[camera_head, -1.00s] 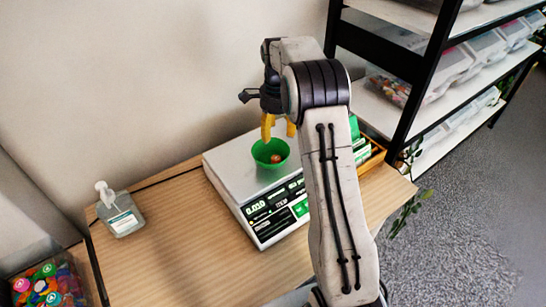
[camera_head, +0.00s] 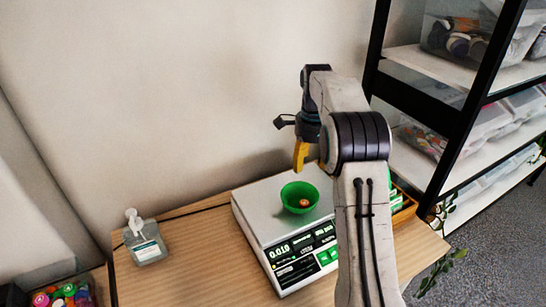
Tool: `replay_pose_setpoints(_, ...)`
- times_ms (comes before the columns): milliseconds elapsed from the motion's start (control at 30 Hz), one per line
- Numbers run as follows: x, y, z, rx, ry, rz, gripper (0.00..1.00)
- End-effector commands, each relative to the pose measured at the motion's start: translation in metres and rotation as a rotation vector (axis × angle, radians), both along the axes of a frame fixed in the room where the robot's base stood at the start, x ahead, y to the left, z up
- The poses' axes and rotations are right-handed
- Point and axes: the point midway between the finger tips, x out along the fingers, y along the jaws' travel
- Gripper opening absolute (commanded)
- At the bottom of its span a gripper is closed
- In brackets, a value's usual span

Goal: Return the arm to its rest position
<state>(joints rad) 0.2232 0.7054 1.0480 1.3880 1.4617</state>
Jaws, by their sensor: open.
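My arm rises from the bottom right of the picture and bends over the table. My gripper (camera_head: 309,154), with yellow fingers, hangs pointing down above the back of the scale (camera_head: 262,205). It is open and holds nothing that I can see; part of it is hidden behind my own arm. Below and in front of the fingers, a green bowl (camera_head: 289,198) stands upright on the scale's plate, with a small orange-brown item (camera_head: 304,203) inside. The fingers appear clear of the bowl. The scale's display is lit.
A sanitizer bottle (camera_head: 146,246) stands on the wooden table (camera_head: 200,262) at the left. A bin of colourful caps (camera_head: 66,296) is at the bottom left. A black-framed shelf (camera_head: 455,125) with clear boxes stands close on the right. A wall is behind; a plant (camera_head: 440,268) hangs by the table's right edge.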

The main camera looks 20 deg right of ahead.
Motion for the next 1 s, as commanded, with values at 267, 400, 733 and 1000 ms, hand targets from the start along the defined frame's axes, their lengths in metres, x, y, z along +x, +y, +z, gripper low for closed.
replay_pose_setpoints(267, 0.000, 0.000, 0.000, 0.000, 0.000, 0.071, 0.56)
replay_pose_setpoints(400, 0.008, -0.002, 0.000, -0.012, -0.032, 0.277, 0.56)
replay_pose_setpoints(733, -0.008, 0.002, -0.059, -0.002, -0.003, 0.927, 0.56)
replay_pose_setpoints(1000, -0.086, 0.022, -0.081, 0.070, 0.059, 1.296, 0.56)
